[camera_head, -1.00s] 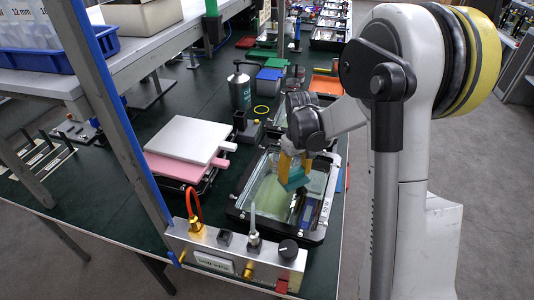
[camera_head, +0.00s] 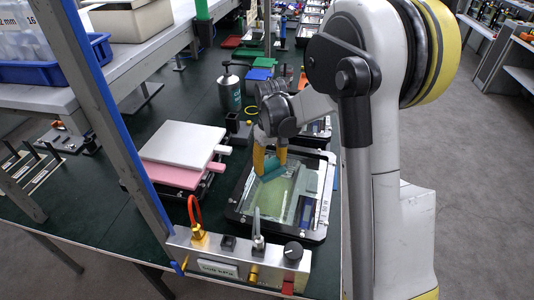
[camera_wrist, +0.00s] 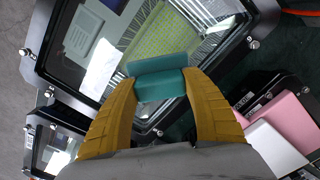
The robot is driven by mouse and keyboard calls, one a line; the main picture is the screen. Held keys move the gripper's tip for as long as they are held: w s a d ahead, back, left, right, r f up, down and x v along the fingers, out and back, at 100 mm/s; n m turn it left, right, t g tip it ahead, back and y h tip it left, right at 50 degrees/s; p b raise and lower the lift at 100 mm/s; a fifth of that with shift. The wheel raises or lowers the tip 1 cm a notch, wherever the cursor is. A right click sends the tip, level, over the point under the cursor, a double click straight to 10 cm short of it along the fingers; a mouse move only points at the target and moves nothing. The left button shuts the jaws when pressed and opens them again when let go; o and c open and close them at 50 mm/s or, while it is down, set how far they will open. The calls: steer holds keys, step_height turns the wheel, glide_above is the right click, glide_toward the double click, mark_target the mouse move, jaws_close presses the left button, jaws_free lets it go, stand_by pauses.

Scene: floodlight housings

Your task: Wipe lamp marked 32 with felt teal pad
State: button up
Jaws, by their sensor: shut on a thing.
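My gripper (camera_head: 271,165) has yellow fingers shut on a teal pad (camera_head: 268,169). In the wrist view the teal pad (camera_wrist: 158,78) sits between the two fingertips, over the glass of a black-framed floodlight. This lamp (camera_head: 234,213) lies on the green bench in the head view, with a yellow-green panel under its glass. The pad is over the far left part of the glass; I cannot tell whether it touches. I cannot read a number on this lamp. Another lamp (camera_wrist: 30,143) shows at the lower left in the wrist view.
White (camera_head: 180,143) and pink (camera_head: 172,174) pads lie stacked left of the lamp. A metal control box (camera_head: 235,258) with a red loop and a knob stands in front. A dark pump bottle (camera_head: 230,92) stands behind. A grey post (camera_head: 100,120) rises at the left.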

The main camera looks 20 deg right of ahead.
steer(key=shift+r+p, duration=1.7)
steer(key=shift+r, duration=1.05)
